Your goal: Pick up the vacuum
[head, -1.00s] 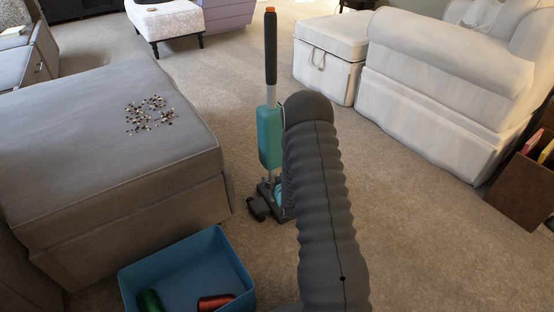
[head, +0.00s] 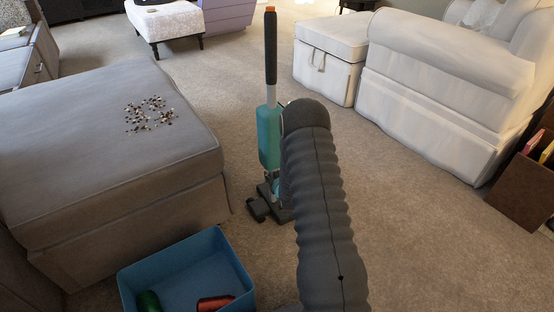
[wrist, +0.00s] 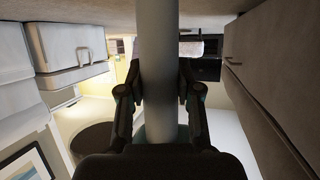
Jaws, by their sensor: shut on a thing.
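The vacuum (head: 269,138) stands upright on the carpet in the head view, with a black handle, a grey tube, a teal body and a dark floor head. My own arm covers part of its right side, and my gripper is hidden there. In the wrist view, my gripper (wrist: 160,95) has its two dark fingers on either side of the vacuum's grey tube (wrist: 158,45). The fingers are shut on the tube. The wrist picture appears upside down.
A grey ottoman (head: 90,140) with small scattered pieces (head: 150,114) on top stands close left of the vacuum. A blue bin (head: 190,258) holding a green and a red item sits in front. A white armchair (head: 440,90) and white storage box (head: 327,62) are right. Carpet between is clear.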

